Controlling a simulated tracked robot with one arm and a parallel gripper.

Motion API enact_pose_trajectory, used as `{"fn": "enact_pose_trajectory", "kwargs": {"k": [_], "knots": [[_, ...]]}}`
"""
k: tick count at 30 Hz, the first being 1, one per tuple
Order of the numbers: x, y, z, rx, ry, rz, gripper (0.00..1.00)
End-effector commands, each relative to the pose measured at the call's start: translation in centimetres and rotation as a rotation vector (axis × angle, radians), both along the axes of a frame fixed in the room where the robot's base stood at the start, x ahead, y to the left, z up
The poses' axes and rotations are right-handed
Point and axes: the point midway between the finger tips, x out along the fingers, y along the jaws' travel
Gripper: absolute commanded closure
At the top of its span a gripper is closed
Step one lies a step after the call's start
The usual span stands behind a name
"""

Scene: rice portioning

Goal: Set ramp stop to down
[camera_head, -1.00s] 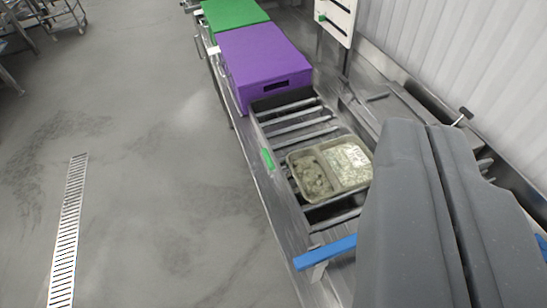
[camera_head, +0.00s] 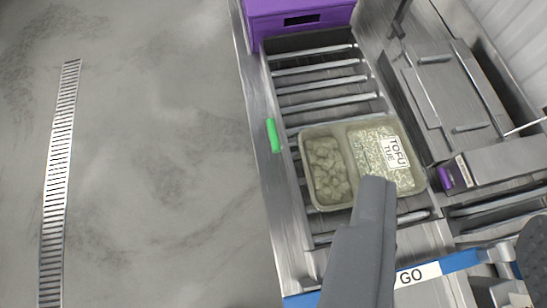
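No part is labelled as the ramp stop, so I cannot tell which one it is. A blue bar with a white "GO" label (camera_head: 462,263) crosses the near end of the roller ramp (camera_head: 322,88). A small green tab (camera_head: 273,135) sits on the ramp's left rail. A two-compartment tray labelled "TOFU TUE" (camera_head: 345,165) rests on the rollers, beyond the bar. My gripper (camera_head: 452,208) is open and empty above the near end. Its left grey finger hides part of the tray's near edge and of the blue bar; a dark finger pad shows at the right edge.
A purple box (camera_head: 299,17) stands at the ramp's far end. Metal fixtures (camera_head: 450,95) and a small purple piece (camera_head: 445,178) lie right of the ramp. The grey floor at left is clear, with a drain grate (camera_head: 57,180).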

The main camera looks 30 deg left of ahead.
Motion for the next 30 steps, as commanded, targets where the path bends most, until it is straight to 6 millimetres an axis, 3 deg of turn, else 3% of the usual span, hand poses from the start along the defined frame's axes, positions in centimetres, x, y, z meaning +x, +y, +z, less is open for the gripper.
{"fn": "enact_pose_trajectory", "kwargs": {"k": [6,15,24,30], "knots": [[4.9,2.7,-5.4,-0.063,0.131,0.063,0.62],[9.6,7.2,-13.6,-0.132,0.299,0.182,0.62],[11.9,11.7,-22.3,-0.177,0.460,0.319,0.62],[12.2,13.3,-25.3,-0.185,0.513,0.373,0.62]]}}
